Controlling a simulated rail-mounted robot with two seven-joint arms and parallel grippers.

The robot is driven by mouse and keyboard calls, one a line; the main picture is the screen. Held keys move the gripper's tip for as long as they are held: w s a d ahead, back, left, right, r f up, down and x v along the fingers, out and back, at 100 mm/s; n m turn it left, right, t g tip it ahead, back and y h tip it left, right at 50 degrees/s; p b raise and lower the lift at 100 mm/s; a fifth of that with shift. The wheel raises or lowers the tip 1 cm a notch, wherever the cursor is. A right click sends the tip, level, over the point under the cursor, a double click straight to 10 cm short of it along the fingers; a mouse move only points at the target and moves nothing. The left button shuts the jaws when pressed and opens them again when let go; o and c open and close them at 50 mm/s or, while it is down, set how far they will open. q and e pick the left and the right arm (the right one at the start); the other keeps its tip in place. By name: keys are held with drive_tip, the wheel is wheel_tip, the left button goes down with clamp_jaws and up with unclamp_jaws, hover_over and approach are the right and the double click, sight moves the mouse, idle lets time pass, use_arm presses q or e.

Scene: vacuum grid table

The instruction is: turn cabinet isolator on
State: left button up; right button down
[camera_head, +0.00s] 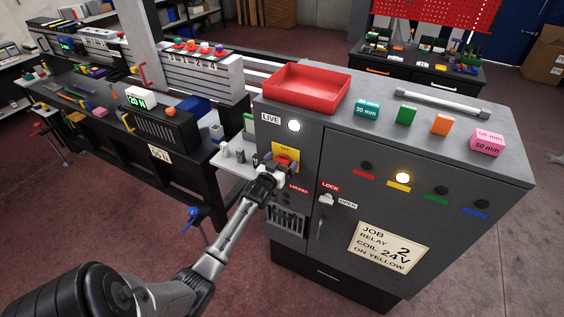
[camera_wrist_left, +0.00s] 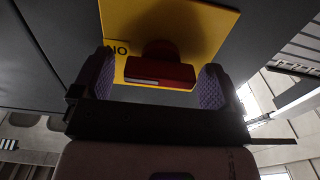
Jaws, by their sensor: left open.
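The cabinet isolator is a red handle (camera_head: 287,158) on a yellow plate (camera_head: 277,149), on the grey cabinet's front left. A label at the plate's top seems to read OFF. In the left wrist view the red handle (camera_wrist_left: 160,73) has a white mark, and ON shows upside down on the yellow plate (camera_wrist_left: 190,22). My left gripper (camera_head: 278,169) is at the isolator, its purple-padded fingers on either side of the handle. It is open; gaps seem to show between pads and handle. The fingers partly hide the handle in the head view. My right gripper is out of view.
Above the isolator a white lamp (camera_head: 294,126) marked LIVE is lit. A yellow lamp (camera_head: 403,178) is lit at the right. A LOCK/OPEN switch (camera_head: 327,198) sits right of my gripper. A red tray (camera_head: 305,88) and several coloured blocks stand on the cabinet top (camera_head: 350,118).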

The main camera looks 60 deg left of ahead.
use_arm(q)
drive_tip(key=shift+w+a, duration=0.2)
drive_tip(key=shift+w, duration=0.1)
drive_tip(key=c, duration=0.9)
drive_tip(key=shift+r+n+p, duration=0.2)
drive_tip(key=shift+n+p, duration=0.2)
drive_tip(key=shift+p, duration=0.15)
drive_tip(key=shift+f, duration=0.15)
drive_tip(key=o, duration=0.9)
drive_tip(key=v, duration=1.4)
drive_tip(key=shift+f, duration=0.1)
